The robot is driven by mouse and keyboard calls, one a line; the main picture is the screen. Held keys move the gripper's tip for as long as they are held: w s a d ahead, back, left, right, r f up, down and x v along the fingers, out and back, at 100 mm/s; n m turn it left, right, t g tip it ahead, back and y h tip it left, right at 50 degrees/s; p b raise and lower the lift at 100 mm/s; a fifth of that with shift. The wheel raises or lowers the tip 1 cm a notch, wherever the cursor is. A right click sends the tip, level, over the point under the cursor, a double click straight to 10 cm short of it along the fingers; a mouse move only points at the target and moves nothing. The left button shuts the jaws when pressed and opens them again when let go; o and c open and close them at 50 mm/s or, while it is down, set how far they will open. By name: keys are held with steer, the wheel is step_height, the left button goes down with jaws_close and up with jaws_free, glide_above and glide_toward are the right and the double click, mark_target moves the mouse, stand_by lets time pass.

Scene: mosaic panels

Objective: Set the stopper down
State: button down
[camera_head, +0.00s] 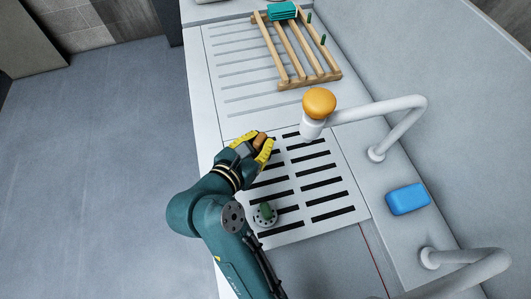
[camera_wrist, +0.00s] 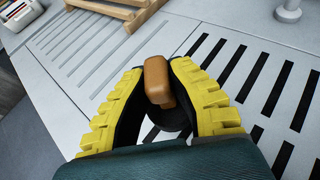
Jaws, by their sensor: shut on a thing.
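My gripper (camera_head: 255,146) is over the slotted grate, near its upper left edge. It is shut on what looks like the stopper (camera_wrist: 158,82), which has a brown-orange block-like grip and a dark round part below. In the wrist view the stopper sits between the yellow fingers of my gripper (camera_wrist: 157,70). In the head view only a small brown piece of the stopper (camera_head: 261,138) shows between the fingers. I cannot tell whether its underside touches the grate.
The slotted grate (camera_head: 297,172) has a grey disc with a green knob (camera_head: 265,213) on it. A white pipe with an orange knob (camera_head: 319,102) rises close to the gripper's right. A blue sponge (camera_head: 407,199) lies right.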

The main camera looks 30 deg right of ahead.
step_height(320, 180, down, 6)
steer(key=shift+r+b, duration=0.2)
steer(key=shift+b, duration=0.55)
steer(key=c, duration=1.1)
jaws_free()
steer(key=shift+f, duration=0.1)
